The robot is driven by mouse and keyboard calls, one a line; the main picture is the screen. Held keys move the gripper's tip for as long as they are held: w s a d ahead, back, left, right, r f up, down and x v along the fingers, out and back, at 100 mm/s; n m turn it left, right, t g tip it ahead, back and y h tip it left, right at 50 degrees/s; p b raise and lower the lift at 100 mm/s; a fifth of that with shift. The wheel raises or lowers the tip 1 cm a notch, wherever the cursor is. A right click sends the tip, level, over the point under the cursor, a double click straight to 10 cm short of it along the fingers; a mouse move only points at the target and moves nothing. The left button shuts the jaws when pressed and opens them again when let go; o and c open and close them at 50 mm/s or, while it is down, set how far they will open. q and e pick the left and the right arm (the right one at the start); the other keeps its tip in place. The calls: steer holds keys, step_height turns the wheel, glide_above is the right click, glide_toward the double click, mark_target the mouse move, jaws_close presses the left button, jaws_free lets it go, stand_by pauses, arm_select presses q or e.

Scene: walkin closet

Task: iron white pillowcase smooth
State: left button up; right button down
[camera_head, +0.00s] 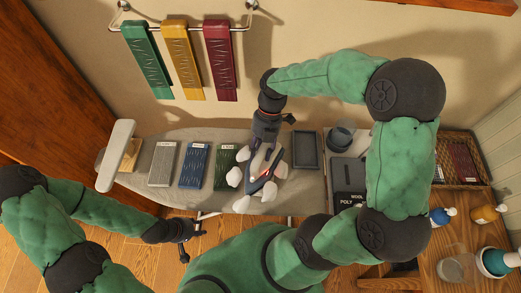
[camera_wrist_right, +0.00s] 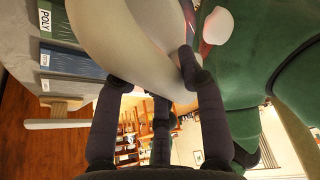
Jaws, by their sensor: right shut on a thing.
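My right gripper (camera_head: 264,140) is shut on an iron (camera_head: 262,178) with a pale body and dark and red parts. It holds the iron over the right part of the grey ironing board (camera_head: 140,192). In the right wrist view the iron's pale curved body (camera_wrist_right: 130,35) sits between my dark fingers (camera_wrist_right: 155,95). Several white rounded lumps (camera_head: 240,204) lie around the iron; I cannot tell whether they belong to the pillowcase. No flat white pillowcase is clearly visible. My left gripper (camera_head: 190,242) is empty and open, low in front of the board.
Labelled grey (camera_head: 161,164), blue (camera_head: 194,168) and green (camera_head: 226,168) folded pieces lie on the board. A dark tray (camera_head: 307,150) is at right. Bottles (camera_head: 485,214) stand on the wooden counter. Towels (camera_head: 182,60) hang behind.

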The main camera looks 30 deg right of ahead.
steer(key=shift+w, duration=0.1)
stand_by(0.4)
steer(key=shift+w+d+f+b, duration=0.2)
steer(key=shift+w+f+b, duration=0.05)
steer(key=shift+f+b, duration=0.45)
steer(key=shift+w+d+f+b, duration=0.15)
steer(key=shift+w+f+b, duration=0.05)
steer(key=shift+f+b, duration=0.4)
steer(key=shift+w+d+f+b, duration=0.2)
steer(key=shift+f+b, duration=0.1)
steer(key=shift+f, duration=0.25)
steer(key=shift+w+d+f+b, duration=0.2)
steer(key=shift+f+b, duration=0.1)
steer(key=shift+f, duration=0.2)
steer(key=shift+a+f+b, duration=0.1)
steer(key=shift+f+b, duration=0.25)
steer(key=shift+f, duration=0.15)
steer(key=shift+s+f, duration=0.1)
stand_by(1.1)
steer(key=shift+r+p, duration=2.1)
steer(key=shift+r, duration=1.05)
steer(key=shift+f, duration=0.1)
